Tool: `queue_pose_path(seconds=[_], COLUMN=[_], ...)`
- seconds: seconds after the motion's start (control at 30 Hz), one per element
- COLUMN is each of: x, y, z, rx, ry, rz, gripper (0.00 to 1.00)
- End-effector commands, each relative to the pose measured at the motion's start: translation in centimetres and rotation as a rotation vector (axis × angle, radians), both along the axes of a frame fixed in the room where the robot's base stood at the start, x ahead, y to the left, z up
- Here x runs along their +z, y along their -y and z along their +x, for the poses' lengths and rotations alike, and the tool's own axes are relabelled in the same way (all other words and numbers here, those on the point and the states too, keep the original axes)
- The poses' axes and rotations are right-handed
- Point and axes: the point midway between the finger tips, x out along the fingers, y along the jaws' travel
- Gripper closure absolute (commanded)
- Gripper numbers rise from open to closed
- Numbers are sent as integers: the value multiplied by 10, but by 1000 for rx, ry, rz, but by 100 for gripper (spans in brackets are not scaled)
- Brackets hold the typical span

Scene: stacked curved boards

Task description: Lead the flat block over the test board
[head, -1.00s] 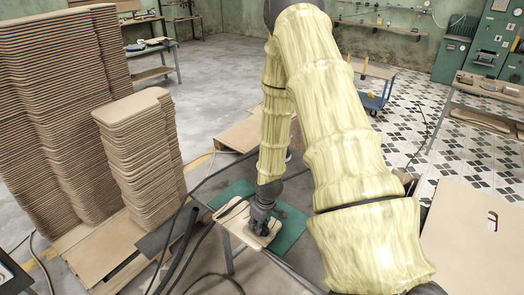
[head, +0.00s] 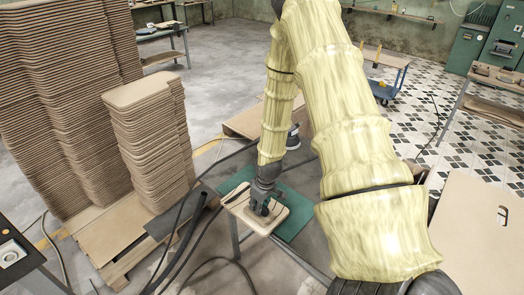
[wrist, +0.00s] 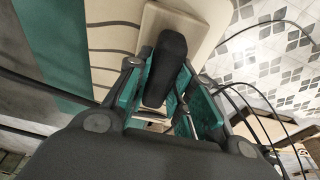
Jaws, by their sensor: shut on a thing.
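My gripper (head: 262,205) points down at the pale test board (head: 276,218), which lies on a small stand. In the head view the block is mostly hidden by the gripper.
Tall stacks of curved boards (head: 155,150) stand on pallets at the left. Dark cables (head: 195,235) run over the floor beside the stand. A large pale panel (head: 478,235) is at the right. A blue cart (head: 384,90) stands farther back.

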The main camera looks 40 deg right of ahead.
Motion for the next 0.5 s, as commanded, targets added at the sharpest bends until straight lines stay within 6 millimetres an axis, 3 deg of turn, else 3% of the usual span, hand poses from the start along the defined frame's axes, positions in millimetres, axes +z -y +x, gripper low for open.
queue_pose_path(seconds=[0.2,0.5], x=[1,1], y=[-1,-2], z=[12,13], rx=[1,0], ry=[0,-1], rz=[1,1], gripper=[100,100])
